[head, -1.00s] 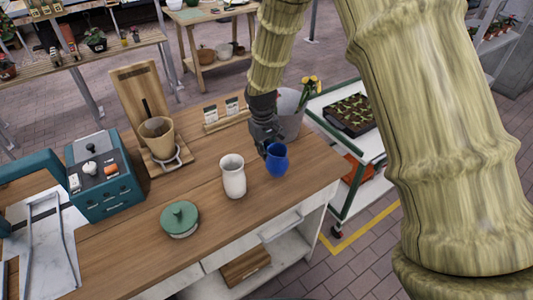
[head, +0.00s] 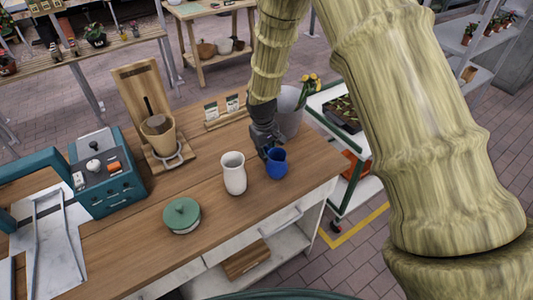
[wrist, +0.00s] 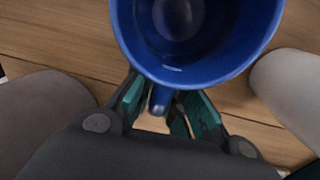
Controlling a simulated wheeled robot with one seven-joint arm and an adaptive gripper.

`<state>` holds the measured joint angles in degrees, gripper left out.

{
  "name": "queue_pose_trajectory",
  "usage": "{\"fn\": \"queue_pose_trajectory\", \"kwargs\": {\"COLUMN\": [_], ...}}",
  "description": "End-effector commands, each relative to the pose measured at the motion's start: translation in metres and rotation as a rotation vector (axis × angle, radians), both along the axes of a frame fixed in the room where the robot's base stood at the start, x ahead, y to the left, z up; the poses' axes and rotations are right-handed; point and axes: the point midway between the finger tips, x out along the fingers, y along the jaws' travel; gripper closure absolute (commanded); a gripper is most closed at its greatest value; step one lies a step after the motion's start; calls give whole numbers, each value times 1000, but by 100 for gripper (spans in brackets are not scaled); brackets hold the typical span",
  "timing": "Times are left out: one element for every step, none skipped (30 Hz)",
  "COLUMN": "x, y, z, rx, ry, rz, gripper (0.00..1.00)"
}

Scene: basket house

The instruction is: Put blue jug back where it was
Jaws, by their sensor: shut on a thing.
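The blue jug (head: 277,164) is upright at the right part of the wooden bench, to the right of a white vase (head: 233,174). In the wrist view, I look down into the open, empty-looking jug (wrist: 200,35). My gripper (head: 268,149) comes in from the jug's far left side. In the wrist view, the teal finger pads of my gripper (wrist: 165,107) are closed around the jug's handle (wrist: 161,98). The jug's base is at or very near the bench top; I cannot tell whether it touches.
A grey pot with yellow flowers (head: 288,112) stands close behind my gripper. A green-lidded jar (head: 181,215), a planter on a wooden stand (head: 158,137) and a teal machine (head: 105,180) stand to the left. The bench (head: 300,190) is bare in front of the jug.

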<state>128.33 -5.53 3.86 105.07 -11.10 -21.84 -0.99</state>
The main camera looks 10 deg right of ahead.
Motion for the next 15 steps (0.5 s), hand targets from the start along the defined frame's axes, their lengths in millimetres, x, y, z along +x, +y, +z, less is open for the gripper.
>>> {"fn": "queue_pose_trajectory", "kwargs": {"x": [0,0,0,0,0,0,0,0,0,0,0,0,0,0,0], "y": [0,0,0,0,0,0,0,0,0,0,0,0,0,0,0], "z": [-1,-1,-1,-1,-1,-1,-1,-1,-1,-1,-1,-1,0,0,2], "rx": [0,0,0,0,0,0,0,0,0,0,0,0,0,0,0], "ry": [0,0,0,0,0,0,0,0,0,0,0,0,0,0,0], "rz": [0,0,0,0,0,0,0,0,0,0,0,0,0,0,0], "gripper": [85,79,72,66,65,65,65,65,65,65,65,65,65,65,65]}}
